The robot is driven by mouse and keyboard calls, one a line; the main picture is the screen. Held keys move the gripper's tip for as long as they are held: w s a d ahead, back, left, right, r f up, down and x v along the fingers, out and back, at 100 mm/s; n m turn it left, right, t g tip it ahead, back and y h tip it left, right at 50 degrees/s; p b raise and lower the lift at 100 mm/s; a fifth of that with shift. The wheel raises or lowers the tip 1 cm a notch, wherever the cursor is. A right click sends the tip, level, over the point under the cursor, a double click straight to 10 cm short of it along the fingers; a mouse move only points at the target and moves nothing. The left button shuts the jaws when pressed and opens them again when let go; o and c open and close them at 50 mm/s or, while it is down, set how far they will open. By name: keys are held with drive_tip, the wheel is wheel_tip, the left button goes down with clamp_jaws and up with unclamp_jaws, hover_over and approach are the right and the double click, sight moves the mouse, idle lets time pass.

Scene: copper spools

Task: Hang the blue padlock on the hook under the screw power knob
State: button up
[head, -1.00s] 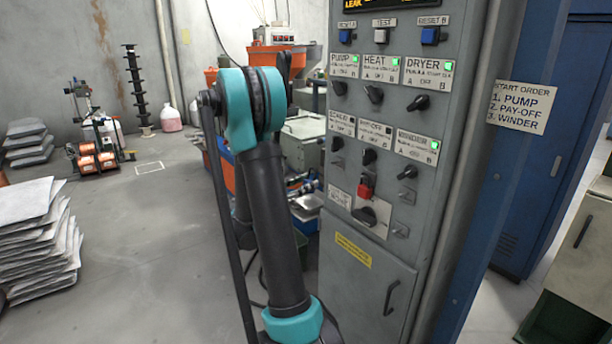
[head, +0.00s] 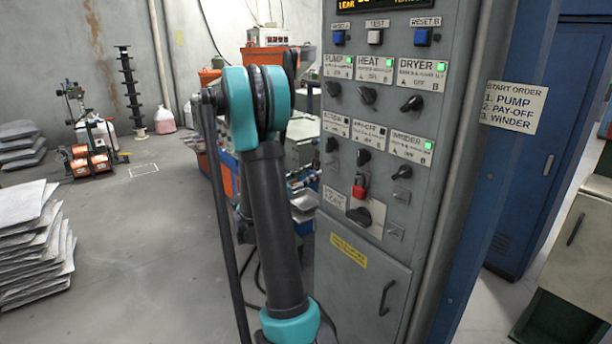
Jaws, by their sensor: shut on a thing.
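I see no blue padlock in the head view. A grey control panel (head: 388,172) stands right of my arm and carries several black knobs. A red padlock (head: 360,187) hangs on its lower part, just above a large black rotary knob (head: 360,215). The label left of this knob is too small to read, so I cannot tell whether it is the screw power knob. Small grey plates (head: 395,232) sit to its right; I cannot make out a hook on them. My arm rises in front, left of the panel; my gripper is out of view.
A grey door with a handle (head: 387,297) is below the panel. A blue cabinet (head: 548,150) and a start-order sign (head: 514,107) are at right. Stacked grey bags (head: 35,245) stand at left. The floor (head: 150,240) between them and my arm is clear.

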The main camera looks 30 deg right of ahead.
drive_tip(key=d+f, duration=0.1)
drive_tip(key=d, duration=0.5)
drive_tip(key=shift+w+f, duration=0.2)
drive_tip(key=shift+f, duration=0.1)
idle(0.4)
idle(0.6)
drive_tip(key=o, duration=1.3)
